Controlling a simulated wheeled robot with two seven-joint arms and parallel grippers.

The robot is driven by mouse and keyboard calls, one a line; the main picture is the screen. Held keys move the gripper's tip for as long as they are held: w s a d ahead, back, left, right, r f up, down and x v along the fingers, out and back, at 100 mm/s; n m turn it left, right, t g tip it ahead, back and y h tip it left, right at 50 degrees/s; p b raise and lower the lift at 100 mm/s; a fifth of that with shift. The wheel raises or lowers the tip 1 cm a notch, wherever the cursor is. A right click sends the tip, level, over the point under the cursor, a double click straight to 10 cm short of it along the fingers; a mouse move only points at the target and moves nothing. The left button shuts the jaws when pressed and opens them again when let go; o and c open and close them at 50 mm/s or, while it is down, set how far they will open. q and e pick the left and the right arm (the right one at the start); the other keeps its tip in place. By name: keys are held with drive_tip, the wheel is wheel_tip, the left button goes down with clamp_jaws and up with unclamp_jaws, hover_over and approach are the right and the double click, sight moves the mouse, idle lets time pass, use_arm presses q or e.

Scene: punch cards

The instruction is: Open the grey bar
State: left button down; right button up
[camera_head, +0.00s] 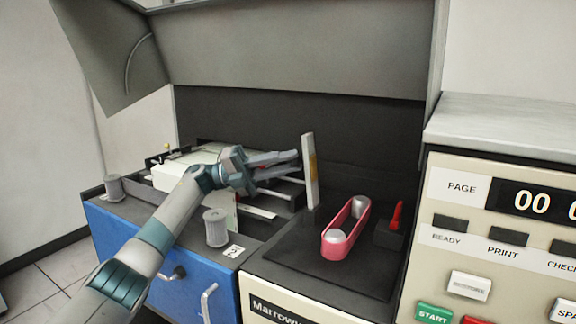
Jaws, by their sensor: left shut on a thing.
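The grey bar (311,185) is a pale, flat upright piece with a yellowish patch, in the middle of the machine's top deck. It stands up close to vertical. My left gripper (299,162) reaches in from the left, its fingers pointing right, and is shut on the bar at its left edge, above mid-height. The exact contact of the fingertips is too small to make out. My right gripper is not in view.
A large grey hood (290,50) is raised over the deck. Right of the bar are a pink loop with silver rollers (346,228) and a red lever (397,215). Grey knobs (216,228) stand near the blue front panel (130,245). A button console (500,230) stands at right.

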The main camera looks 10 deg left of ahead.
use_arm(q)
drive_tip(key=shift+f, duration=0.1)
drive_tip(key=c, duration=1.6)
unclamp_jaws()
drive_tip(key=shift+a, duration=0.1)
